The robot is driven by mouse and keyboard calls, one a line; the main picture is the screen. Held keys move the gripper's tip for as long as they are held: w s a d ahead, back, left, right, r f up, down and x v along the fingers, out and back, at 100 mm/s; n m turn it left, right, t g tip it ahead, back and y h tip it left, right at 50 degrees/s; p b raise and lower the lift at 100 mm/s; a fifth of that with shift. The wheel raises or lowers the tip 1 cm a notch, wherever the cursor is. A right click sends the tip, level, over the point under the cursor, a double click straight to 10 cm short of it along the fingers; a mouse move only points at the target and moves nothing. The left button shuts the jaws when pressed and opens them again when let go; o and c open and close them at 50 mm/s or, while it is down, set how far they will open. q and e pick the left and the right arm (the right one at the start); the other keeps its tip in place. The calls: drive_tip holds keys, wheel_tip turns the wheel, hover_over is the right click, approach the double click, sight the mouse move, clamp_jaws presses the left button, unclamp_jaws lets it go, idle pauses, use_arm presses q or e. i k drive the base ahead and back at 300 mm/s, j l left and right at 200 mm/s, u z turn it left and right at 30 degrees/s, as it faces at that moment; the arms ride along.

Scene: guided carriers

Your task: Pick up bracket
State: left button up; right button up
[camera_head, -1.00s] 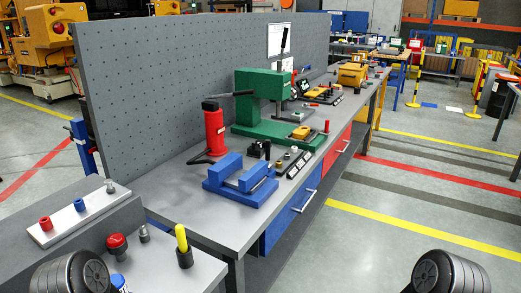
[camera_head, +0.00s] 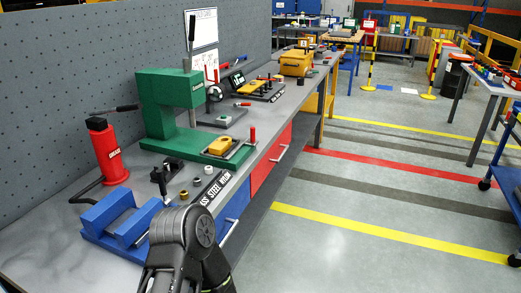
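A small yellow piece (camera_head: 219,146), which may be the bracket, lies in a fixture on the base of the green press (camera_head: 170,112). I cannot be sure that it is the bracket. One of my dark arms rises from the bottom edge, left of centre, in front of the bench and close to the blue vise (camera_head: 104,212). Only its links and a round joint show clearly. No gripper fingertips can be made out, and my other arm is out of the picture.
A red bottle jack (camera_head: 107,152) stands left of the press. Several small metal parts lie by a black labelled strip (camera_head: 215,188) at the bench's front edge. A yellow box (camera_head: 296,63) stands farther back. The floor right of the bench is open.

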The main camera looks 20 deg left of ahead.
sight(171, 166)
drive_tip(key=i+l, duration=0.15)
drive_tip(key=i, duration=0.6)
drive_tip(key=i+l, duration=0.15)
drive_tip(key=i, duration=0.6)
drive_tip(key=i+l+u, duration=0.15)
drive_tip(key=i+u, duration=0.2)
drive_tip(key=u, duration=0.15)
drive_tip(key=i+l+u, duration=0.3)
drive_tip(key=u, duration=0.2)
drive_tip(key=i+l+u, duration=0.35)
drive_tip(key=u, duration=0.15)
drive_tip(key=i+l+u, duration=0.15)
drive_tip(key=l+u, duration=0.3)
drive_tip(key=l, duration=0.15)
drive_tip(key=i+l+u, duration=0.2)
drive_tip(key=l+u, duration=0.2)
drive_tip(key=l, duration=0.2)
drive_tip(key=k, duration=0.05)
